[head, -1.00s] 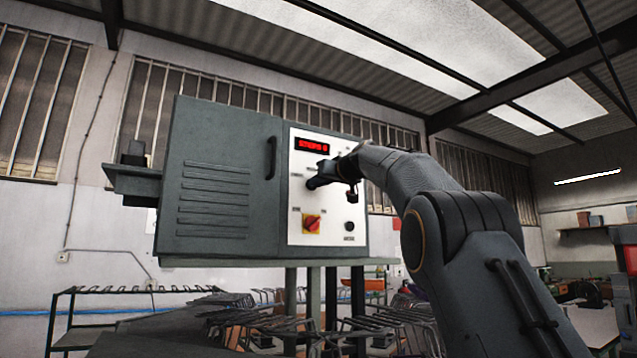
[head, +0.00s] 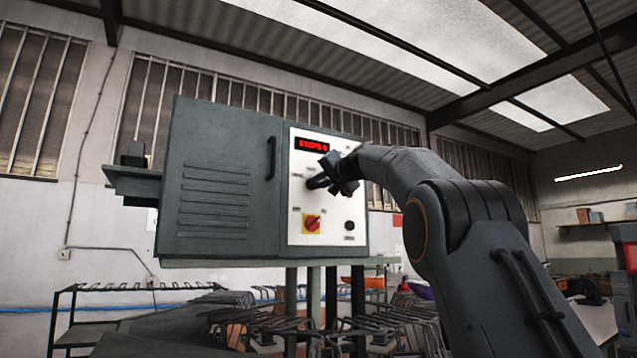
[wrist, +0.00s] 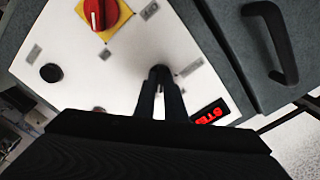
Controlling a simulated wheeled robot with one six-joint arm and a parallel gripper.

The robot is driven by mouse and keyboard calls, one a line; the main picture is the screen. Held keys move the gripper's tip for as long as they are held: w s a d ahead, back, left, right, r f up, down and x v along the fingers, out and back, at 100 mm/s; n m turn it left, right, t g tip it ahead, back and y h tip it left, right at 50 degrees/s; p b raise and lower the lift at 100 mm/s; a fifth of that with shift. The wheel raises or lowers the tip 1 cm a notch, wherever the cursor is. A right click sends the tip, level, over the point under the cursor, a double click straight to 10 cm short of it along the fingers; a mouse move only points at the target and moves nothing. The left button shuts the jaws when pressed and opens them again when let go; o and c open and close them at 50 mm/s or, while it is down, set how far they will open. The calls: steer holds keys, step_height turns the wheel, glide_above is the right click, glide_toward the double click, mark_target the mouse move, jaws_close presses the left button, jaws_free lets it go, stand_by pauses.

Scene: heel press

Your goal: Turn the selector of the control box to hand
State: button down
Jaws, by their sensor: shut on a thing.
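The control box (head: 297,230) is a grey cabinet with a white panel, which also fills the wrist view (wrist: 135,60). My gripper (head: 322,181) is at the middle of this panel, below the red display. In the wrist view my gripper (wrist: 160,78) has its two fingers close together at the panel, shut on the selector. The selector itself is mostly hidden by the fingers. Small labels surround it, too small to read. The wrist view is rolled, with the panel slanted.
A red rotary switch on a yellow plate (head: 312,224) sits below, with a black knob (head: 349,226) to its right. The red display (head: 311,144) is above. A door handle (head: 272,157) sticks out left of the panel. Wire racks (head: 370,325) stand under the box.

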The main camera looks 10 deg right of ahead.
steer(key=shift+m, duration=0.3)
steer(key=c, duration=1.8)
jaws_free()
steer(key=b+v, duration=0.6)
steer(key=v, duration=0.2)
steer(key=shift+r, duration=0.1)
